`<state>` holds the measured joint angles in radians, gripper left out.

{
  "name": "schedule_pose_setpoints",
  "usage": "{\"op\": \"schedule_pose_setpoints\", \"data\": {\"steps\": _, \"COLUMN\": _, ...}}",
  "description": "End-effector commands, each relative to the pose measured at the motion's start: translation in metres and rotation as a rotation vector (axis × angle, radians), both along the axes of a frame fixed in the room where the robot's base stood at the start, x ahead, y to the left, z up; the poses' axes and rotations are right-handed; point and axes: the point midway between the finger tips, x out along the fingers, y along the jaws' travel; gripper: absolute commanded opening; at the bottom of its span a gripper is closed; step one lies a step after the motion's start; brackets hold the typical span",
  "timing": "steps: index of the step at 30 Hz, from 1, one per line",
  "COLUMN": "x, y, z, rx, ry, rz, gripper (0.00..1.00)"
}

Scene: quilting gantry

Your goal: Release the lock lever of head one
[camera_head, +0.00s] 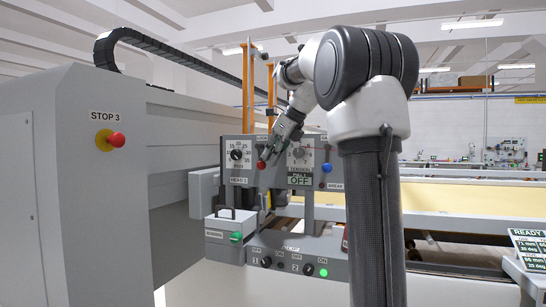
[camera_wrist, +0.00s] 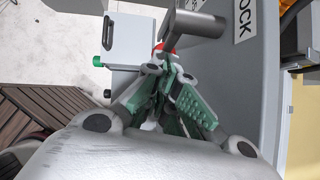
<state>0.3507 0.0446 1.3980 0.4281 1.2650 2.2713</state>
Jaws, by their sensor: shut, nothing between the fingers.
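The head one panel (camera_head: 237,168), with a dial, faces me left of my arm in the head view. Its lock lever ends in a red knob (camera_head: 262,165). In the wrist view, a grey lever hub (camera_wrist: 190,24) stands out from the panel beside a LOCK label (camera_wrist: 243,18). The red knob (camera_wrist: 159,46) shows just beyond my fingertips and is partly hidden by them. My gripper (camera_head: 270,155), with green finger pads, is shut and empty, its tips (camera_wrist: 168,66) right at the lever. I cannot tell whether they touch it.
A second panel (camera_head: 299,155) with a blue knob stands to the right. A clip control box (camera_head: 292,266) with a lit green button and a light grey bobbin box (camera_head: 222,228) lie below. A red stop button (camera_head: 115,139) is on the grey cabinet at left.

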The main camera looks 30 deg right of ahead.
Motion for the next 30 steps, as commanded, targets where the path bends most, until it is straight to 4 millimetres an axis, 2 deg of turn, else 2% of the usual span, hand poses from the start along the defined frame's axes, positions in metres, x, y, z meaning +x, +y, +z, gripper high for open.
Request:
{"op": "schedule_pose_setpoints", "data": {"steps": 9, "x": 0.013, "y": 0.008, "z": -0.01, "rx": 0.068, "ry": -0.086, "rz": 0.001, "gripper": 0.0}}
{"op": "schedule_pose_setpoints", "data": {"steps": 19, "x": 0.014, "y": 0.01, "z": -0.011, "rx": 0.07, "ry": -0.083, "rz": 0.003, "gripper": 0.0}}
{"op": "schedule_pose_setpoints", "data": {"steps": 30, "x": 0.015, "y": 0.01, "z": 0.006, "rx": 0.07, "ry": -0.092, "rz": 0.002, "gripper": 0.0}}
